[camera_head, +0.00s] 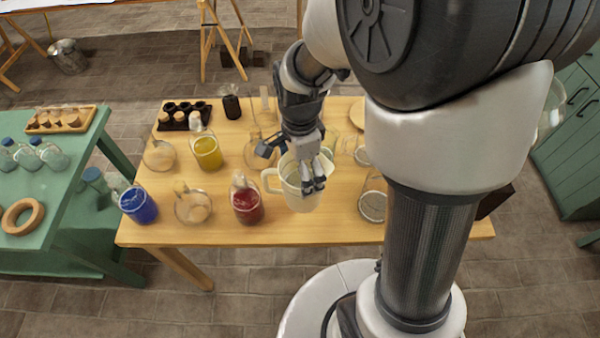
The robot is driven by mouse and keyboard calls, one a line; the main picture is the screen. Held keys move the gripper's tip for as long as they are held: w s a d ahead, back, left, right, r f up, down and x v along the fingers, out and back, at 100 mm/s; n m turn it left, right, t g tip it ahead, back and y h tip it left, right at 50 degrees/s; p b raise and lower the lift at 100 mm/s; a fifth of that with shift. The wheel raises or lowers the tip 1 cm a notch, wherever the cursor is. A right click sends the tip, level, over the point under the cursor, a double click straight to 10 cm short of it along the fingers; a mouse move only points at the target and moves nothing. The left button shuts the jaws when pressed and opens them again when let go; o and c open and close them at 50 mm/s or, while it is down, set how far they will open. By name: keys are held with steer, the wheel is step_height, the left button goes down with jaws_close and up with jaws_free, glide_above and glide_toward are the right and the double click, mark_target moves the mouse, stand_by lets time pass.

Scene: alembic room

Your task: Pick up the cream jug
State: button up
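The cream jug (296,201) is a pale cream pitcher with a handle (268,181) on its left side. It stands upright near the front middle of the wooden table. My gripper (291,167) reaches down over the jug from above. Its fingers look spread apart, one at the jug's back left and one in front of its right side. The gripper covers part of the jug's rim and body. I cannot tell whether the fingers touch the jug.
A red-filled jar (247,204) stands close left of the jug. A glass vessel (373,204) stands to the right. Bare wood (300,231) runs along the table's front edge.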

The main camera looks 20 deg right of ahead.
step_height(320, 180, up, 12)
steer(key=p, duration=0.4)
steer(key=shift+r, duration=0.2)
stand_by(0.5)
stand_by(0.6)
steer(key=shift+w+f+n, duration=0.75)
steer(key=shift+f+n, duration=1.2)
steer(key=shift+n, duration=0.9)
steer(key=shift+w+f+n, duration=0.8)
steer(key=shift+f+n, duration=1.15)
steer(key=shift+n, duration=0.95)
steer(key=shift+w+f+n, duration=0.75)
steer(key=shift+f+n, duration=1.2)
steer(key=shift+n, duration=0.9)
